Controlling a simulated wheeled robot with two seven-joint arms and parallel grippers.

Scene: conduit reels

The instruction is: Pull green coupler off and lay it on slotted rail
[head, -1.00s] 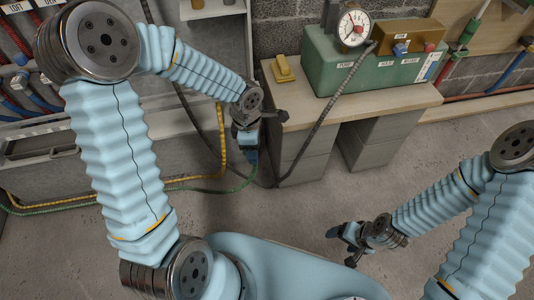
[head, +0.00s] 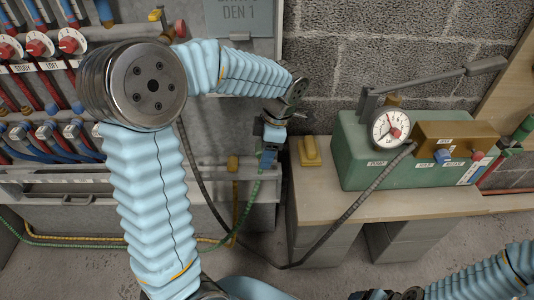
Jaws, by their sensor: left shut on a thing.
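My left gripper (head: 268,160) is shut at the top end of the green corrugated hose (head: 256,190), where the green coupler is. The jaws mostly hide the coupler. The hose hangs down from the jaws and curves to the floor at left. The gripper is just right of a pale rail (head: 210,171) on the front of the left-hand bench, which appears to be the slotted rail. A yellow coupler (head: 233,163) sits at this rail with a yellow hose below it. My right gripper (head: 376,294) is at the bottom edge, mostly cut off.
The workbench (head: 330,208) at right carries a yellow block (head: 310,151) and a green pump box (head: 360,160) with a gauge (head: 391,129). A dark hose (head: 350,210) loops from the pump box in front of the bench. Red and blue pipes fill the left wall panel.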

